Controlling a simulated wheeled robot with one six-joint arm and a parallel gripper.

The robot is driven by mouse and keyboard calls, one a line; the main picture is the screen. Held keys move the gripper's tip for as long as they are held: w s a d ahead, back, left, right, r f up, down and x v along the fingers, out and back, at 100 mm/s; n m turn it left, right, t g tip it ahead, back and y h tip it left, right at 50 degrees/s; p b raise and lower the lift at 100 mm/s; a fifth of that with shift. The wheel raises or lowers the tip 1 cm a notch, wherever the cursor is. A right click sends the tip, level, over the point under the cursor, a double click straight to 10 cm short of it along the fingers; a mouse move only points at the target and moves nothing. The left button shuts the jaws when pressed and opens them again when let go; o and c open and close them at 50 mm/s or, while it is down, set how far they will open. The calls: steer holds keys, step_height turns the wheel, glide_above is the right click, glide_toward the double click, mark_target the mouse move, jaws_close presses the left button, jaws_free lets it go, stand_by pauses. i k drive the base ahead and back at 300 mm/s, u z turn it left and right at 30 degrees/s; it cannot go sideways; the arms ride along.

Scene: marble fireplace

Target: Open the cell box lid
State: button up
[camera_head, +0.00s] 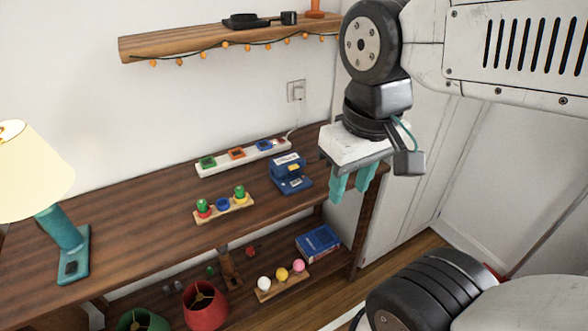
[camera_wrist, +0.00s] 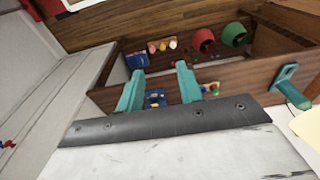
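The blue box (camera_head: 289,170), which looks like the cell box, stands on the dark wooden table. It has a pale label and a yellow patch on its upper part. Its lid appears closed, but the box is too small to be sure. It also shows in the wrist view (camera_wrist: 155,97), between and beyond my fingers. My gripper (camera_head: 351,184) has two teal fingers that are apart and empty. It hangs in the air to the right of the box, near the table's right end, not touching it. The wrist view also shows the open gripper (camera_wrist: 160,75).
A white power strip (camera_head: 243,157) with coloured sockets lies behind the box. A wooden holder (camera_head: 224,209) with coloured cells stands left of it. A lamp (camera_head: 62,220) is at far left. A shelf (camera_head: 225,38) hangs above. The lower shelf holds a blue package (camera_head: 318,242) and lampshades (camera_head: 205,305).

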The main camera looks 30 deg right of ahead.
mark_target(283, 164)
steer(key=z, duration=1.15)
steer(key=k, duration=0.7)
steer(key=u, duration=1.1)
steer(key=i, duration=0.5)
